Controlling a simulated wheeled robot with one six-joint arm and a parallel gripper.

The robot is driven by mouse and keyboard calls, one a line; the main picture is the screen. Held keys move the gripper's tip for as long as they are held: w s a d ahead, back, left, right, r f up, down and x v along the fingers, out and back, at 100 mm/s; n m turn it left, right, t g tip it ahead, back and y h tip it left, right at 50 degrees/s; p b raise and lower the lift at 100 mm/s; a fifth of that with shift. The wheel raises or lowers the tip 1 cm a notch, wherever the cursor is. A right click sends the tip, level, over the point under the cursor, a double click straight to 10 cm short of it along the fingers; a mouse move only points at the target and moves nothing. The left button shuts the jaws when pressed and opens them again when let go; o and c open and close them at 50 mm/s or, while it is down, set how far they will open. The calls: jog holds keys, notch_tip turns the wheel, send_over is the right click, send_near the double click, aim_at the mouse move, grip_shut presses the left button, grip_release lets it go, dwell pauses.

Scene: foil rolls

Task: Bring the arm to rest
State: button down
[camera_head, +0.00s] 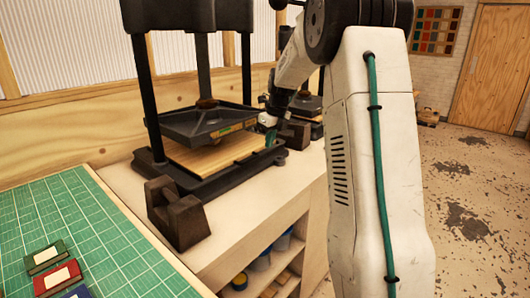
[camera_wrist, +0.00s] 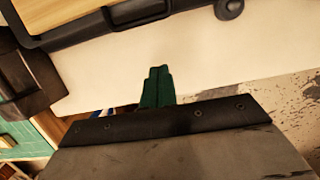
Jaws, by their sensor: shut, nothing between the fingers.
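My gripper (camera_wrist: 158,72) shows in the wrist view with its green fingers closed together and nothing between them. It is over the pale bench top (camera_wrist: 200,75), beside the black press base (camera_wrist: 110,25). In the head view my gripper (camera_head: 271,139) is small and partly hidden, at the right front corner of the black press (camera_head: 200,125). My white arm with a green cable stands upright at the right and bends over toward the press.
A wooden board (camera_head: 205,152) lies in the press. A dark angular block (camera_head: 178,212) stands at its front. A green cutting mat (camera_head: 75,215) with small coloured pieces is at the lower left. Shelves with tubs (camera_head: 262,262) are under the bench. Open floor (camera_head: 470,200) lies right.

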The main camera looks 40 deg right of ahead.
jog(key=shift+v, duration=2.1)
jog(key=shift+a, duration=0.15)
jog(key=s+a+n, duration=1.4)
jog(key=s+n, duration=0.3)
jog(key=s, duration=0.1)
jog(key=s+a+n+g, duration=0.1)
jog(key=s+a+n, duration=1.3)
jog(key=s+n, duration=0.3)
jog(key=shift+s+a+f, duration=0.3)
jog(key=shift+s+a, duration=0.1)
jog(key=shift+s, duration=0.45)
